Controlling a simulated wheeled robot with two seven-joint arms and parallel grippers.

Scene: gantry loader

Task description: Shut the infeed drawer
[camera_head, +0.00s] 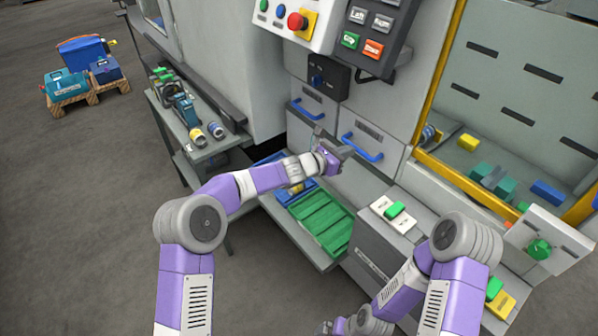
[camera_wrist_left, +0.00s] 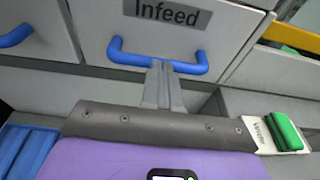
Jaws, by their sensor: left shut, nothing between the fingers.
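The infeed drawer (camera_head: 372,130) is in the grey machine front, with a blue bar handle (camera_head: 362,147). In the left wrist view its front (camera_wrist_left: 185,35) carries the label "Infeed", above the blue handle (camera_wrist_left: 140,58). How far it stands out is hard to tell. My left gripper (camera_head: 345,152) is shut and empty, in front of the drawer. In the left wrist view its fingertips (camera_wrist_left: 159,68) overlap the middle of the handle; I cannot tell whether they touch. My right gripper (camera_head: 328,327) is partly cut off at the bottom edge, its fingers unclear.
A second drawer with a blue handle (camera_head: 308,109) is on the left. Below are a green crate (camera_head: 322,218) and a box with a green button (camera_head: 395,211). A control panel (camera_head: 372,30) hangs above. A yellow-framed window (camera_head: 436,75) is to the right.

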